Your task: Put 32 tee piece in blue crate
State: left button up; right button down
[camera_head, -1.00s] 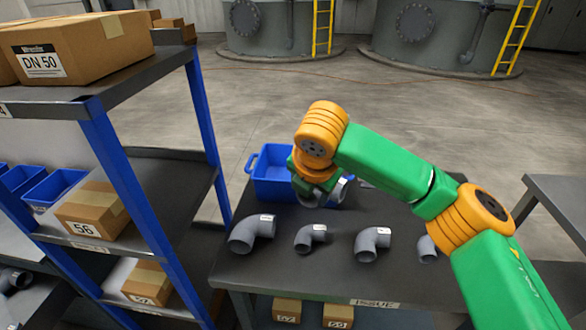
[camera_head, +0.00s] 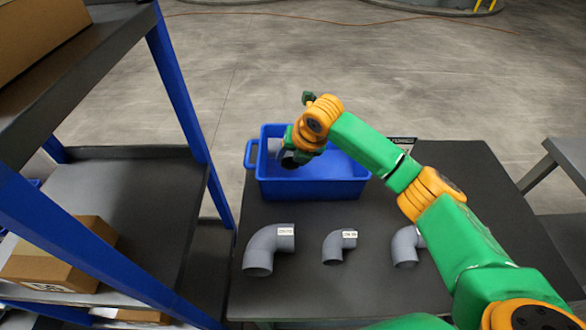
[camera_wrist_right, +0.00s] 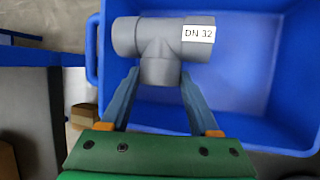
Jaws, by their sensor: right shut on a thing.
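The grey tee piece (camera_wrist_right: 160,45) carries a "DN 32" label in the right wrist view. My right gripper (camera_wrist_right: 155,85) is shut on the branch of the tee, with one finger on each side. The tee is over the inside of the blue crate (camera_wrist_right: 235,100), toward its left side. In the head view the blue crate (camera_head: 315,190) stands on the dark table, and my right gripper (camera_head: 285,155) is over its left half. The tee is mostly hidden there behind the gripper. My left gripper is not in view.
Several grey elbow fittings, such as the large one (camera_head: 268,248) and a smaller one (camera_head: 340,246), lie on the table in front of the crate. A blue-framed shelf (camera_head: 175,90) with cardboard boxes stands at the left. The visible crate floor looks empty.

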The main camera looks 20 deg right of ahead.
aim_at(293, 169)
notch_tip(293, 169, down, 5)
jog(key=shift+w+f, duration=0.1)
jog(key=shift+c, duration=0.6)
grip_release()
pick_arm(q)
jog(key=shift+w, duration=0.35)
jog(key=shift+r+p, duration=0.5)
pick_arm(e)
jog(key=v, duration=1.2)
